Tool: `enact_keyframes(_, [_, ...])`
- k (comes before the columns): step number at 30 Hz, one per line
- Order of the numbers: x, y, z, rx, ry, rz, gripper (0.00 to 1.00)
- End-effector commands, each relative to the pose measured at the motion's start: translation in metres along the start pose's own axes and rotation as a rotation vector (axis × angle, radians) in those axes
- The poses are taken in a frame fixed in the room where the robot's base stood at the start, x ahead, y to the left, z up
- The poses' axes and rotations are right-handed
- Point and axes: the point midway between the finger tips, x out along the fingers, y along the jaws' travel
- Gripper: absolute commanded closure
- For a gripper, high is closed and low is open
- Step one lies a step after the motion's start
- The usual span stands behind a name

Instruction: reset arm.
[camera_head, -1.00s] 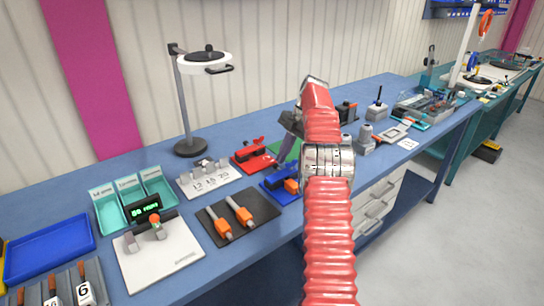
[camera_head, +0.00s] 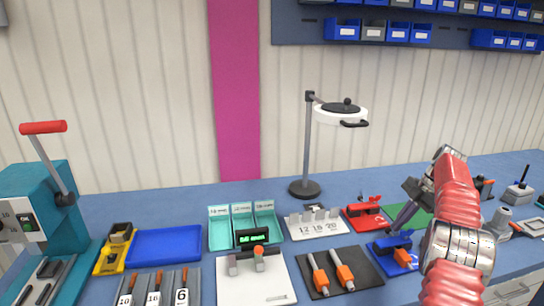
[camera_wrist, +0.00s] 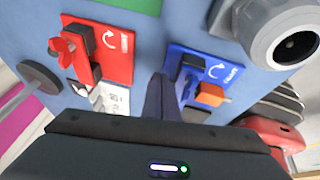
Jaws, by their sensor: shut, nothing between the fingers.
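My gripper (camera_head: 405,212) is at the end of my red ribbed arm, over the right part of the blue bench in the head view. In the wrist view its fingers (camera_wrist: 160,98) are together, shut with nothing between them. They point between a red device (camera_wrist: 100,50) on the left and a blue device (camera_wrist: 205,70) with an orange part on the right. In the head view the red device (camera_head: 366,214) and the blue device (camera_head: 392,250) stand beside and below the gripper. My forearm hides part of the bench there.
A magnifier lamp (camera_head: 305,150) stands at the back of the bench. Teal bins (camera_head: 219,238), a blue tray (camera_head: 165,246), a white board (camera_head: 255,285) and a dark mat (camera_head: 362,268) with orange-ended tools lie left of my arm. A teal lever press (camera_head: 50,230) is at far left.

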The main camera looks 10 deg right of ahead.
Motion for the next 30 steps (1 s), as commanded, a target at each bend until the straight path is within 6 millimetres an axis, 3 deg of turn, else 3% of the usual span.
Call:
enact_keyframes(5, [-0.005,0.004,-0.011,0.024,-0.011,0.000,1.00])
enact_keyframes(11, [-0.018,0.013,-0.044,0.107,-0.042,0.001,1.00])
enact_keyframes(21, [-0.043,0.021,-0.123,0.318,-0.117,0.021,1.00])
enact_keyframes(30, [-0.059,0.011,-0.195,0.504,-0.175,0.062,1.00])
